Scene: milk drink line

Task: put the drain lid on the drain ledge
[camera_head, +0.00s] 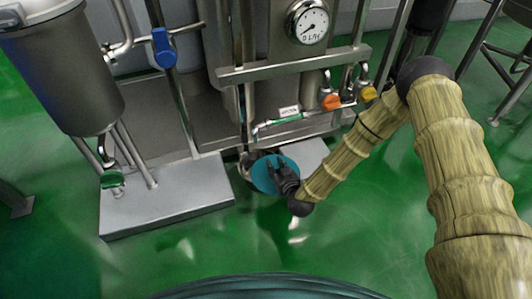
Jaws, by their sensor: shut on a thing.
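The drain lid (264,176) shows as a flat round teal disc low in front of the machine. My gripper (280,178) is at the right part of the disc and is shut on it. The fingers hide part of its surface. A pale grey flat surface (311,152), which looks like the drain ledge, lies just behind and right of the lid. A dark round shape (246,163), perhaps the drain opening, shows at the lid's left edge and is partly covered. I cannot tell whether the lid touches the floor or either of these.
A grey metal platform (165,197) stands at left, under a large steel tank (65,75). Pipes with orange (330,102) and yellow valve handles and a gauge (307,22) stand above and behind my gripper. Green floor (370,225) in front is clear.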

